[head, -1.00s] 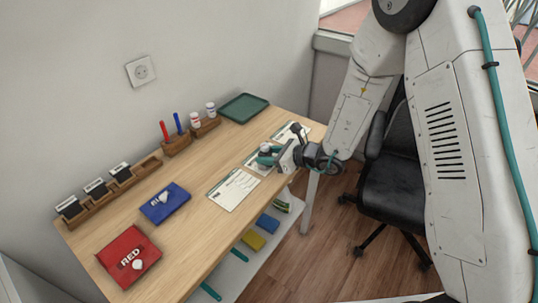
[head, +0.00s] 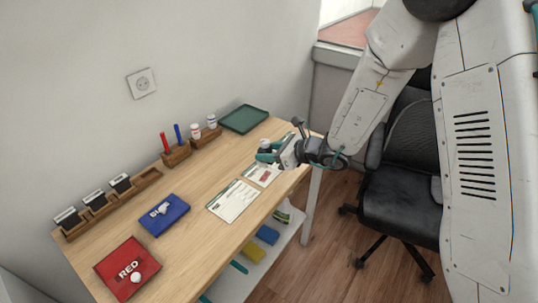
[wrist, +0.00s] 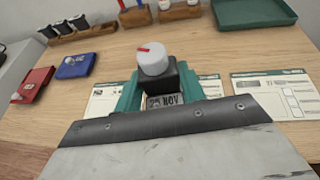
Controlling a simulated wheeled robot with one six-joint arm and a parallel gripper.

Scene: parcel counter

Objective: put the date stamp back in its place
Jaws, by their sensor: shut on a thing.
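The date stamp (wrist: 156,72) has a white knob with a red mark, a black body and a label reading "25 NOV". My gripper (wrist: 160,90) is shut on it, with a teal finger on each side, and the stamp looks upright. In the head view my gripper (head: 267,156) holds it over the right part of the desk, near the paper forms. The stamp's underside is hidden. A wooden stamp rack (head: 152,177) stands along the wall at the far left. It holds three black stamps with labels and has an empty stretch at its right end; it also shows in the wrist view (wrist: 104,29).
A red ink pad (head: 115,282) and a blue ink pad (head: 155,224) lie front left. Paper forms (head: 226,208) lie under and beside my gripper.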

